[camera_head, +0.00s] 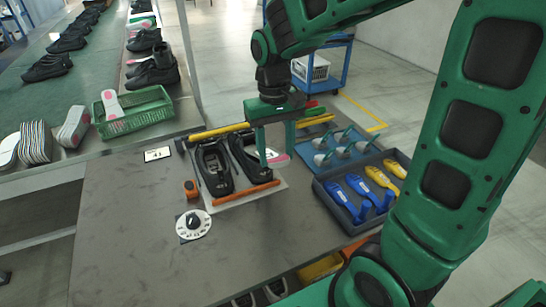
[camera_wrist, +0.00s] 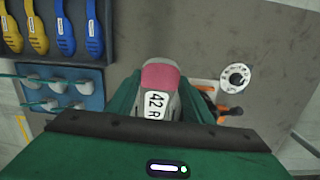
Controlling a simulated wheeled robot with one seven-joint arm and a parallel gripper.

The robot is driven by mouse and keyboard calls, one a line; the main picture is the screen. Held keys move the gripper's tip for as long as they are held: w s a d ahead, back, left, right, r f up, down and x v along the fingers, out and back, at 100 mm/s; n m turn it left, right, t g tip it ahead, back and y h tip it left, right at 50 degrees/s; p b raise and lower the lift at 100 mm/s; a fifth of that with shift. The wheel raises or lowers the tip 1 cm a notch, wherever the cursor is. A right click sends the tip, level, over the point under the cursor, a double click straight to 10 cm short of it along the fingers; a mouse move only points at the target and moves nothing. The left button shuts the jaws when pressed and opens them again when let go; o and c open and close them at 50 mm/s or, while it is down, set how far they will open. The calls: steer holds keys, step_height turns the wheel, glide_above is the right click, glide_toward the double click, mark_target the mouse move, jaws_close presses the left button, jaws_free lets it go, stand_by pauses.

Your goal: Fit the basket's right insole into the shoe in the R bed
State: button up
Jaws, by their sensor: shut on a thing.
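My gripper (camera_head: 277,157) is shut on an insole (camera_wrist: 160,77) with a pink end and a white label reading "42 R". It holds the insole above the right side of the shoe fixture. In the head view only a pink bit of the insole (camera_head: 279,159) shows between the fingers. Two black shoes lie side by side in the fixture: a left one (camera_head: 213,169) and a right one (camera_head: 246,160), partly behind my gripper. No R mark on the beds is readable. The green basket (camera_head: 138,121) at the back left holds another pale insole (camera_head: 111,104) with a pink patch.
Yellow bars (camera_head: 219,131) and an orange bar (camera_head: 247,193) edge the fixture. A dial (camera_head: 193,224) and an orange item (camera_head: 190,189) stand left. A blue tray (camera_head: 334,143) and a grey bin (camera_head: 334,206) with blue and yellow tools lie right. The table's front left is clear.

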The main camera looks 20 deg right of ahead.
steer(key=shift+w+r+g, duration=0.1)
steer(key=shift+w+g, duration=0.3)
steer(key=shift+w, duration=0.15)
steer(key=shift+w+f, duration=0.25)
steer(key=shift+w, duration=0.3)
steer(key=shift+w+f, duration=0.25)
steer(key=shift+w, duration=0.3)
steer(key=shift+w+f, duration=0.4)
steer(key=shift+w, duration=0.3)
steer(key=shift+w+f, duration=0.45)
steer(key=shift+w, duration=0.3)
steer(key=shift+w+f, duration=0.4)
steer(key=shift+w, duration=0.3)
steer(key=shift+t, duration=0.6)
steer(key=shift+w+f, duration=0.35)
steer(key=shift+w, duration=0.65)
steer(key=shift+w+f, duration=0.4)
steer(key=shift+w, duration=0.65)
steer(key=shift+w+f, duration=0.35)
steer(key=shift+w, duration=0.65)
steer(key=shift+s+f+t, duration=0.1)
steer(key=shift+f+t, duration=0.4)
steer(key=shift+f, duration=0.35)
steer(key=o, duration=1.4)
